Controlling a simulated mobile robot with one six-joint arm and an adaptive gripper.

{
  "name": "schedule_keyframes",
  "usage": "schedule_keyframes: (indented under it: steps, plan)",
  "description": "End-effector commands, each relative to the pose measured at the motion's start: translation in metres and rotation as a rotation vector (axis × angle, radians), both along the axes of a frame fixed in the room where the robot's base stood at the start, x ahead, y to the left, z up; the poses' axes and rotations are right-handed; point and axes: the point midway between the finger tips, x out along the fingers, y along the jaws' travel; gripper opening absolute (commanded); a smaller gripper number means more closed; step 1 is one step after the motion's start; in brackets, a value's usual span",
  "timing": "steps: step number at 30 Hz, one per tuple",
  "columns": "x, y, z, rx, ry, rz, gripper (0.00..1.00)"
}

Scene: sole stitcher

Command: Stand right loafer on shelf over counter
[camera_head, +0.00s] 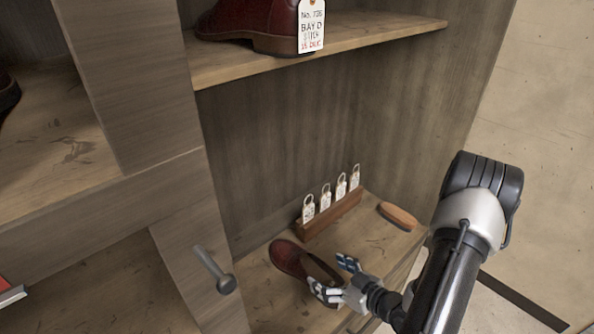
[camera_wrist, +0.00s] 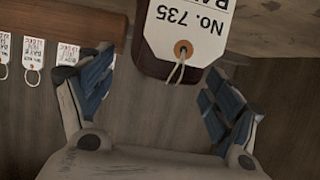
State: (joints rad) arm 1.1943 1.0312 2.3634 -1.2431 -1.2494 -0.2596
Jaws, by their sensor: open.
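A red-brown loafer (camera_head: 286,257) stands on the wooden counter (camera_head: 258,292), its toe toward the back. My gripper (camera_head: 334,284) is at its near end, partly covering it. In the wrist view my gripper (camera_wrist: 160,88) is open, with the dark end of the loafer (camera_wrist: 150,66) ahead between the spread fingers. A white tag (camera_wrist: 192,35) reading No. 735 hangs there, upside down in that view. Above is the wooden shelf (camera_head: 370,37), which holds a similar red-brown loafer (camera_head: 262,22) with a No. 735 tag (camera_head: 311,25).
A wooden rack (camera_head: 330,214) with several hanging tags stands behind the counter loafer; it also shows in the wrist view (camera_wrist: 90,25). A brush (camera_head: 397,216) lies right of it. A grey peg (camera_head: 215,271) sticks out from the upright at left. The shelf is bare right of its loafer.

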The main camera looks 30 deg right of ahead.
Motion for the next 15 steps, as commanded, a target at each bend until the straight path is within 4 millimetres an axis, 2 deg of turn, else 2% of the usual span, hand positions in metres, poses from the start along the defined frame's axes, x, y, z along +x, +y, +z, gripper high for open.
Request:
schedule_keyframes:
  steps: [3, 10, 15]
  plan:
    - [0.015, 0.003, -0.008, 0.001, 0.0, 0.002, 0.82]
    - [0.032, 0.005, -0.012, -0.002, -0.001, 0.003, 0.82]
    - [0.057, 0.009, -0.019, -0.001, 0.0, 0.003, 0.82]
